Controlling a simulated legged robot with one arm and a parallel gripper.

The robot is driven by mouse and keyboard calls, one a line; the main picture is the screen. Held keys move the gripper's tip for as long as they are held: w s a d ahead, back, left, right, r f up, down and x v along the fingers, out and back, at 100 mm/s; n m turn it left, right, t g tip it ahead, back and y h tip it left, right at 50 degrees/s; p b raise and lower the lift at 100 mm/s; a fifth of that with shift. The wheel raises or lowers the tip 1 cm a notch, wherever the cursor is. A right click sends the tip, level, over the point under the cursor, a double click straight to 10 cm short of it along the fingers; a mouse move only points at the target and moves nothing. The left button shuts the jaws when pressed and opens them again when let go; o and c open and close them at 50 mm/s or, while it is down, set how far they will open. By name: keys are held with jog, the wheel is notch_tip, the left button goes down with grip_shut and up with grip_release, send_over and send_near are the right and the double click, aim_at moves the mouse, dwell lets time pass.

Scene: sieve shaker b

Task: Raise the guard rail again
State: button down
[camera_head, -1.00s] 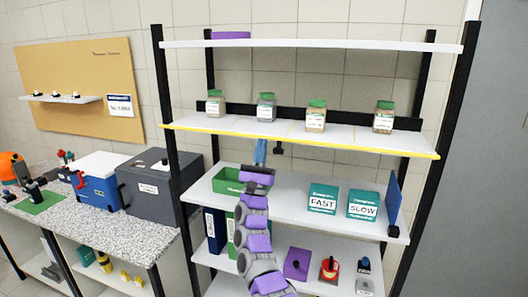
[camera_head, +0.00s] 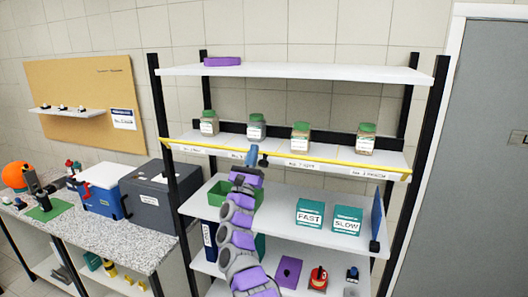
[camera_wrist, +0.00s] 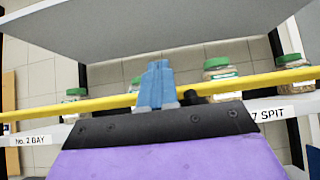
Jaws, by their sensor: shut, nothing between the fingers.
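The yellow guard rail (camera_head: 325,160) runs along the front edge of the jar shelf, low in front of the jars, with white label strips showing beneath it. It also crosses the wrist view (camera_wrist: 60,110). My gripper (camera_head: 252,155) has its blue fingers together and empty, pointing up at the rail, left of its middle. In the wrist view the fingertips (camera_wrist: 158,72) reach above the rail line and cover part of it; I cannot tell whether they touch it. A small dark piece (camera_head: 263,162) sits just right of the fingers, and also shows in the wrist view (camera_wrist: 193,97).
Several green-lidded jars (camera_head: 300,138) stand behind the rail. A higher shelf (camera_head: 300,71) overhangs them. Below are a green bin (camera_head: 219,193), the FAST box (camera_head: 310,213) and SLOW box (camera_head: 346,220). A black post (camera_head: 172,160) stands left.

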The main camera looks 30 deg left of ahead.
aim_at(244, 150)
jog(key=shift+n, duration=0.4)
jog(key=a, duration=0.1)
jog(key=a+p, duration=0.2)
jog(key=a, duration=0.1)
jog(key=shift+w+a+f, duration=0.1)
jog(key=shift+w+f, duration=0.05)
jog(key=shift+w, duration=0.1)
jog(key=shift+w+p, duration=0.15)
jog(key=shift+p, duration=0.45)
jog(key=shift+m+h, duration=0.3)
jog(key=shift+m, duration=0.2)
jog(key=d, duration=0.1)
jog(key=w+d+r+p, duration=0.1)
jog(key=w+d, duration=0.1)
jog(key=shift+d+r+p, duration=0.25)
jog(key=shift+p, duration=0.15)
jog(key=shift+d+b, duration=0.35)
jog(key=b, duration=0.1)
jog(key=g+b, duration=0.1)
jog(key=b, duration=0.1)
jog(key=shift+w+a+h, duration=0.15)
jog(key=shift+a+h, duration=0.15)
jog(key=shift+a, duration=0.05)
jog(key=shift+a+g+b, duration=0.6)
jog(key=shift+g+b, duration=0.2)
jog(key=shift+b, duration=0.05)
jog(key=shift+r, duration=0.1)
jog(key=shift+d+r+g, duration=0.15)
jog(key=shift+d+g, duration=0.1)
jog(key=shift+g, duration=0.05)
